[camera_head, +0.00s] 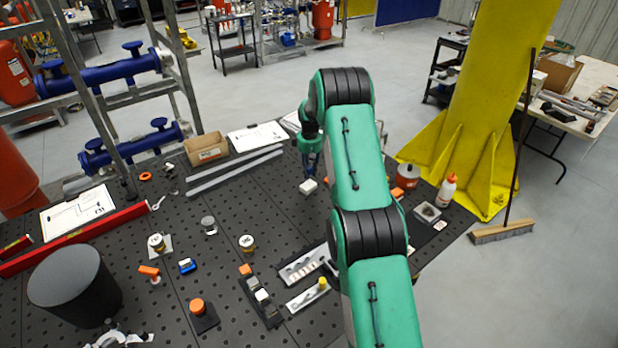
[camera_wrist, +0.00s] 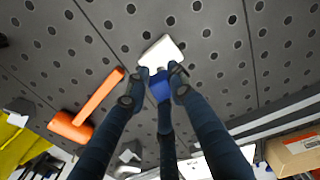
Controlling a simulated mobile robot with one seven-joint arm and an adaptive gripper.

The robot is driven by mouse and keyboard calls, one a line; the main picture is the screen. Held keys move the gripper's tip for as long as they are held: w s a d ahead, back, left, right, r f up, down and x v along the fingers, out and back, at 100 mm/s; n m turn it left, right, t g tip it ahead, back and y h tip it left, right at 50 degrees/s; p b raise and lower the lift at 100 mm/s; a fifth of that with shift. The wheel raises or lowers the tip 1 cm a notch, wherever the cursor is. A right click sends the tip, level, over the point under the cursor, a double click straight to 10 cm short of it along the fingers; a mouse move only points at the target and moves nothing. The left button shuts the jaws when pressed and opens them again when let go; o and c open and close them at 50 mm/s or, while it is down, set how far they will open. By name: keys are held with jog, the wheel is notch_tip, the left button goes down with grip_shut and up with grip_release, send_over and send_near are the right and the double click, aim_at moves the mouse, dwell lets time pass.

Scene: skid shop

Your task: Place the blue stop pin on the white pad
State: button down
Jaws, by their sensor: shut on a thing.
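My gripper (camera_wrist: 158,88) is shut on the blue stop pin (camera_wrist: 160,88), which sits between the fingertips in the wrist view. The white pad (camera_wrist: 163,51) is a small pale square just beyond the fingertips, partly covered by them and the pin. In the head view the pad (camera_head: 308,186) lies on the dark perforated table, right below my gripper (camera_head: 310,172). I cannot make out the pin there. I cannot tell whether the pin touches the pad.
An orange-headed tool (camera_wrist: 85,110) lies left of my fingers in the wrist view. A cardboard box (camera_head: 206,149) and grey rails (camera_head: 235,171) lie behind and left of the pad. The perforated table (camera_head: 275,205) is clear around the pad's left and front.

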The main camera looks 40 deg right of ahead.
aim_at(309, 177)
jog(key=shift+f, duration=1.7)
jog(key=shift+f, duration=0.2)
jog(key=c, duration=1.5)
grip_release()
jog(key=shift+r, duration=0.15)
notch_tip(309, 177, up, 12)
jog(key=shift+f, duration=0.15)
jog(key=shift+s+r, duration=0.1)
jog(key=shift+r, duration=0.1)
